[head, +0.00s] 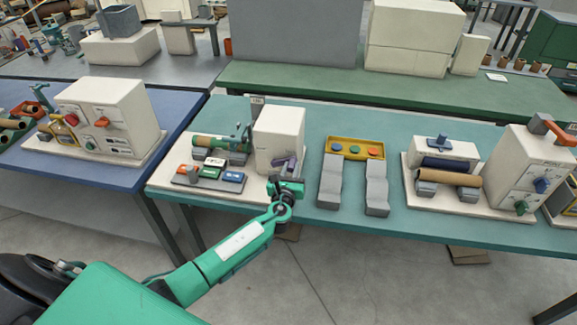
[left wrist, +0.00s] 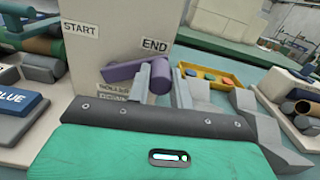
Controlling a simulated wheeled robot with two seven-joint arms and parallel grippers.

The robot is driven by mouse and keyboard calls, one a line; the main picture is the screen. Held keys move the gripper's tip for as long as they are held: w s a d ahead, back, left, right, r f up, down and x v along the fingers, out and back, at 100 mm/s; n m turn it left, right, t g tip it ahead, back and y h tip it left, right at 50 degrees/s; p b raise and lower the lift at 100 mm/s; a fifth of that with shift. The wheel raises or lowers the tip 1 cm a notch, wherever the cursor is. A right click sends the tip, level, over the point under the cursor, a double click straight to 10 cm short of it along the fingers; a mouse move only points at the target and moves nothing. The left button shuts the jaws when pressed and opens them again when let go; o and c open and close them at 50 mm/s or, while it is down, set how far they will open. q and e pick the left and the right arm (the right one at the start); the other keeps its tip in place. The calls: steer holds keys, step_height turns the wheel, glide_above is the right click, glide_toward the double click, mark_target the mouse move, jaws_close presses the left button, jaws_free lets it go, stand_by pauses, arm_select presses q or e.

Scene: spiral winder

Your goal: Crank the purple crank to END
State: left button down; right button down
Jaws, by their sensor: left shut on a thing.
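The purple crank (head: 285,163) is on the front of a white box (head: 281,130) on the teal table. In the left wrist view, the crank (left wrist: 122,72) extends right from its hub, and its handle end lies just below the END label (left wrist: 154,46). The START label (left wrist: 80,28) is at upper left on the same face. My left gripper (head: 287,181) is at the crank's handle end; in the wrist view its fingers (left wrist: 152,82) are shut on the handle and partly hide it. My right gripper is in neither view.
Left of the box are a green roll (head: 209,141) and several coloured buttons, including a blue one (head: 233,177). To the right are grey blocks (head: 331,182) and a yellow tray (head: 354,147). Another white machine (head: 529,167) stands farther right.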

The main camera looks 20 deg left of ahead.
arm_select(q)
steer(key=shift+d+f+m, duration=0.15)
steer(key=shift+f+m, duration=0.2)
steer(key=shift+m, duration=0.05)
stand_by(0.4)
steer(key=c, duration=1.2)
jaws_free()
steer(key=shift+c, duration=0.2)
steer(key=b+v, duration=0.2)
steer(key=v, duration=1.1)
steer(key=shift+s, duration=0.4)
